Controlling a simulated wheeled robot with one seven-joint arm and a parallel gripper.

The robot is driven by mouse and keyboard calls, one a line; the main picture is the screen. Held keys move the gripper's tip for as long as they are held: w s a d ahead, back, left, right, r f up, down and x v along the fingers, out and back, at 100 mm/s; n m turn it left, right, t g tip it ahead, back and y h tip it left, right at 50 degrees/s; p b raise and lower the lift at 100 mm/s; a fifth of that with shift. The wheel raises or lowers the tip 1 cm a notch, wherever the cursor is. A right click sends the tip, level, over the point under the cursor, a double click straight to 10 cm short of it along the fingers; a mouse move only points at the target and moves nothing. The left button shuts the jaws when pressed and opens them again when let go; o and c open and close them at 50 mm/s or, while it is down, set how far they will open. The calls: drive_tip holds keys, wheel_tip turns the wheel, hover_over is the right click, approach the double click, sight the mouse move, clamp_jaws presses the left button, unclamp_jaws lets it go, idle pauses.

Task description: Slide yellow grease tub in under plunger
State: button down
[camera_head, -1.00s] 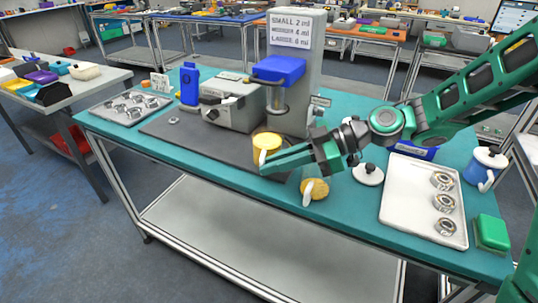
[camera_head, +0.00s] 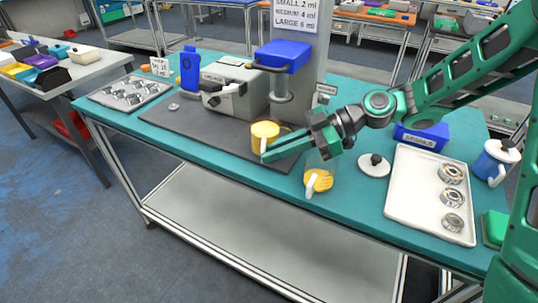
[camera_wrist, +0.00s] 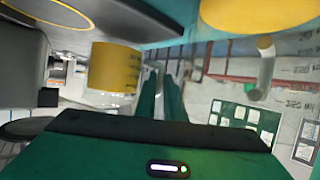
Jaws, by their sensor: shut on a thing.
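The yellow grease tub (camera_head: 265,136) is upright on the dark mat, in front of the grey dispensing machine and slightly left of its plunger (camera_head: 281,86). My gripper (camera_head: 268,156) reaches in from the right, low at the tub's near side, and is shut on it. The exact contact is hidden in the head view. In the wrist view the tub (camera_wrist: 114,68) shows left of my nearly closed fingers (camera_wrist: 161,88). The blue plunger top (camera_head: 282,57) is up, with open space below it.
A clear jug with yellow contents (camera_head: 318,180) stands close under my wrist. It looms at the top right of the wrist view (camera_wrist: 264,12). Bare mat (camera_head: 215,128) lies left of the tub.

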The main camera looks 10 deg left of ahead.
drive_tip(key=shift+w+d, duration=0.25)
drive_tip(key=shift+w, duration=0.45)
drive_tip(key=shift+w+d, duration=0.2)
drive_tip(key=shift+w, duration=0.5)
drive_tip(key=shift+w+d, duration=0.25)
drive_tip(key=shift+w, duration=0.45)
drive_tip(key=shift+w+d+f, duration=0.15)
drive_tip(key=shift+w+d, duration=0.05)
drive_tip(key=shift+w, duration=0.4)
drive_tip(key=shift+w+d+f, duration=0.15)
drive_tip(key=shift+w+d, duration=0.05)
drive_tip(key=shift+w, duration=0.35)
drive_tip(key=shift+w+d+f, duration=0.15)
drive_tip(key=shift+w+d, duration=0.05)
drive_tip(key=shift+w, duration=0.4)
drive_tip(key=shift+d, duration=0.1)
drive_tip(key=shift+f, duration=0.1)
drive_tip(key=c, duration=1.8)
unclamp_jaws()
drive_tip(key=shift+o, duration=0.2)
